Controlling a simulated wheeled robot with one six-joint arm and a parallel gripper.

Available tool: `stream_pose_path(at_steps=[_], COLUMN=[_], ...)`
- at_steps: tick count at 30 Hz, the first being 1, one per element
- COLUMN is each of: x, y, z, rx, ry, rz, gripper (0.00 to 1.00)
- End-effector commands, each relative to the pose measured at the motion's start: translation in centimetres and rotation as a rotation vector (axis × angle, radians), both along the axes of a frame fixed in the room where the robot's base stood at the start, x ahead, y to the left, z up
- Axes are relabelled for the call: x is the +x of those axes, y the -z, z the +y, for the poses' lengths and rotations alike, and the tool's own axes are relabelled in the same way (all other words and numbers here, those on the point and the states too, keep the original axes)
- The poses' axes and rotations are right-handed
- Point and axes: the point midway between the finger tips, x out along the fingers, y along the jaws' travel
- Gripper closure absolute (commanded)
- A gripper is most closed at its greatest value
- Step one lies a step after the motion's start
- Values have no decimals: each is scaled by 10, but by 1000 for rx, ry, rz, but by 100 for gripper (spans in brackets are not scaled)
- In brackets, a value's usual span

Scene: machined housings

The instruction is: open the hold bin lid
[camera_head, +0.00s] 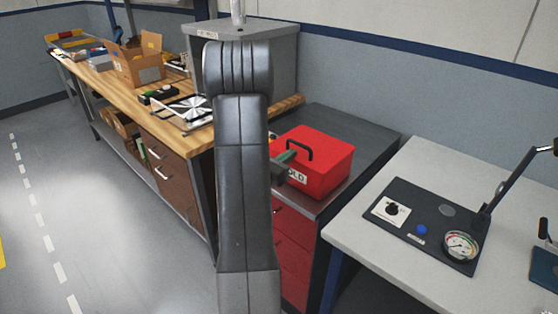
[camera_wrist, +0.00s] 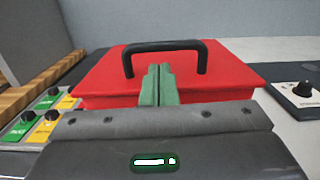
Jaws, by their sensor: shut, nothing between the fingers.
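The hold bin is a red box (camera_head: 328,178) with part of a white label reading "OLD" on its front. It stands on a dark cabinet top. Its red lid (camera_head: 325,143) is down and carries a black handle (camera_head: 299,146), which also shows in the wrist view (camera_wrist: 165,46). My gripper (camera_head: 288,157) is at the front left of the bin. In the wrist view its green fingers (camera_wrist: 158,70) are together and empty, in front of the lid and below the handle bar in the picture. I cannot tell whether they touch the lid. The bin's lower front is hidden in the wrist view.
A white table (camera_head: 372,225) at right bears a dark panel (camera_head: 408,226) with a knob, blue button and gauge. A wooden bench (camera_head: 118,95) with boxes runs off at left. A grey cabinet (camera_head: 284,60) stands behind.

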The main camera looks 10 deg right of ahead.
Motion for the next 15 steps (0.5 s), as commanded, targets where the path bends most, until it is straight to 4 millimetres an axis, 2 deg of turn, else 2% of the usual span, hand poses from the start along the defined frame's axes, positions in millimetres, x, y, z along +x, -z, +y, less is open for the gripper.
stream_pose_path(at_steps=[5,15], x=[7,8], y=[-1,0], z=[-10,-11], rx=[0,1], ry=[0,0], rz=[1,1], gripper=[100,100])
